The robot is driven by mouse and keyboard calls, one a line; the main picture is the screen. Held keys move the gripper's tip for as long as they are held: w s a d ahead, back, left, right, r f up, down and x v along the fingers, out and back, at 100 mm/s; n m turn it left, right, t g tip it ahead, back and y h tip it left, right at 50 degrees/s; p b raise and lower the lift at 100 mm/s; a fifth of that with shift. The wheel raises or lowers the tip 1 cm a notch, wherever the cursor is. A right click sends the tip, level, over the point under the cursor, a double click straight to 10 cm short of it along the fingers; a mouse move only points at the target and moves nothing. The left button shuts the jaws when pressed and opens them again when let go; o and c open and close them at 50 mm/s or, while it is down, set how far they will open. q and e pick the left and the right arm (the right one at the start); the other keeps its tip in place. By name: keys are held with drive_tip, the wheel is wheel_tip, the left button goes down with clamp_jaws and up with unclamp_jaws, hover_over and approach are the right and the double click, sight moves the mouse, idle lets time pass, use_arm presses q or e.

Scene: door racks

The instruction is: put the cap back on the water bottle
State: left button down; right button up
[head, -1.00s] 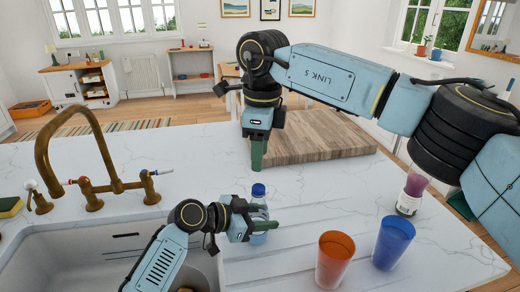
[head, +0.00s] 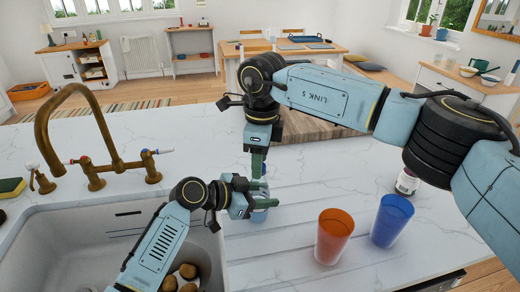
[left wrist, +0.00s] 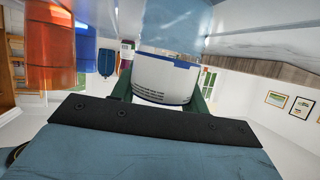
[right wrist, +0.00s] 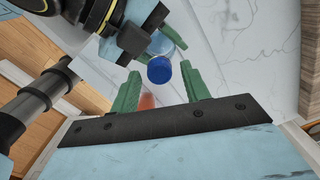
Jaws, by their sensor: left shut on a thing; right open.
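The clear water bottle (head: 260,214) stands about upright on the ribbed part of the counter. My left gripper (head: 268,195) is shut around its body, and the left wrist view shows the bottle's white label (left wrist: 163,80) between the fingers. A blue cap (right wrist: 159,71) sits at the top of the bottle; how tightly it is seated cannot be told. My right gripper (head: 258,166) points down over the bottle. Its green fingers are open, one on each side of the cap in the right wrist view, with gaps visible.
An orange cup (head: 333,236) and a blue cup (head: 391,220) stand to the right. A jar (head: 407,182) is behind them. The sink (head: 125,226) and brass tap (head: 85,130) are at left. A wooden board (head: 315,127) lies behind my right gripper.

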drive_tip(key=shift+c, duration=0.3)
clamp_jaws()
drive_tip(key=shift+o, duration=0.9)
unclamp_jaws()
wheel_tip(320, 180, up, 12)
drive_tip(key=shift+s+d, duration=0.15)
drive_tip(key=shift+d, duration=0.05)
use_arm(q)
drive_tip(key=c, duration=0.7)
unclamp_jaws()
drive_tip(key=shift+o, duration=0.2)
drive_tip(key=shift+a, duration=0.1)
